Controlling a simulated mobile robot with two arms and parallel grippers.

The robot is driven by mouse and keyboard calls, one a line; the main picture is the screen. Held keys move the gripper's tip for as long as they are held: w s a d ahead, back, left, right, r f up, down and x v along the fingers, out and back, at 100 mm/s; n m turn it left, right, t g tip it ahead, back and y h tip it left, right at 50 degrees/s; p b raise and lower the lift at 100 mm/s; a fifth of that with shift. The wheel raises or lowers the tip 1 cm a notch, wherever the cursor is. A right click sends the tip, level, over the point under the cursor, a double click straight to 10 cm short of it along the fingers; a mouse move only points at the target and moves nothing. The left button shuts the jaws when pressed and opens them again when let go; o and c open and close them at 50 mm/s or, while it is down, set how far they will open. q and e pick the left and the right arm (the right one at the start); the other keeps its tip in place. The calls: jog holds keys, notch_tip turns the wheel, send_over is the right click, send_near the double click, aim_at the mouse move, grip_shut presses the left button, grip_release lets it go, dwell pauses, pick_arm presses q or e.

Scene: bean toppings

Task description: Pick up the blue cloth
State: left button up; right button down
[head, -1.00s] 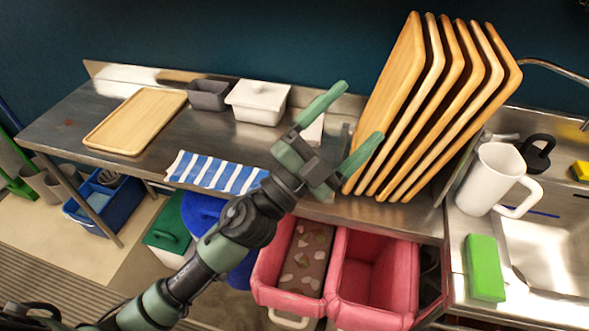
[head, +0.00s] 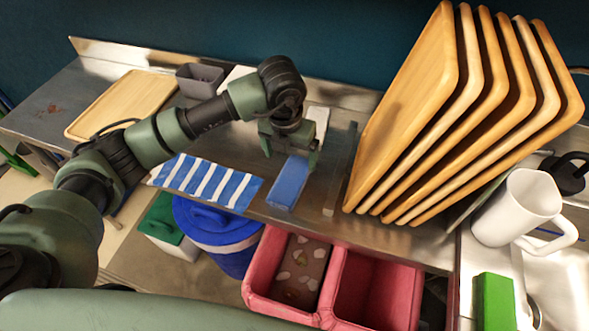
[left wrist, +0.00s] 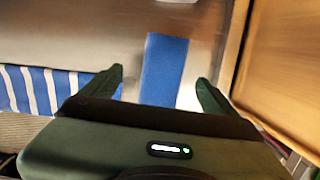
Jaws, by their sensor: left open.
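A plain blue cloth (head: 289,183), folded into a narrow rectangle, lies on the steel counter left of the wooden boards. My left gripper (head: 290,156) points down just above and behind it, its fingers apart. In the left wrist view the blue cloth (left wrist: 164,62) lies between the two open fingers of my left gripper (left wrist: 160,75), with a gap on each side. Its near end there is hidden by the gripper body. A blue-and-white striped cloth (head: 207,182) lies to the left at the counter's front edge. My right gripper is not in view.
A row of upright wooden boards (head: 405,110) stands close on the right. A wooden tray (head: 120,104) and a grey bin (head: 200,80) are at the left and back. Red bins (head: 345,320) and a blue lidded bin (head: 217,240) stand below the front edge.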

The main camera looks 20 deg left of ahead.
aim_at(290, 179)
pick_arm(q)
jog(key=shift+s+d+f+p, duration=0.1)
jog(key=shift+s+f+p, duration=0.7)
jog(key=shift+s+f, duration=0.3)
jog(key=f+p, duration=0.1)
jog(key=f, duration=0.2)
jog(key=shift+w, duration=0.2)
jog(key=shift+w+f, duration=0.15)
jog(key=shift+f, duration=0.6)
jog(key=c, duration=1.5)
jog(key=shift+o, duration=0.2)
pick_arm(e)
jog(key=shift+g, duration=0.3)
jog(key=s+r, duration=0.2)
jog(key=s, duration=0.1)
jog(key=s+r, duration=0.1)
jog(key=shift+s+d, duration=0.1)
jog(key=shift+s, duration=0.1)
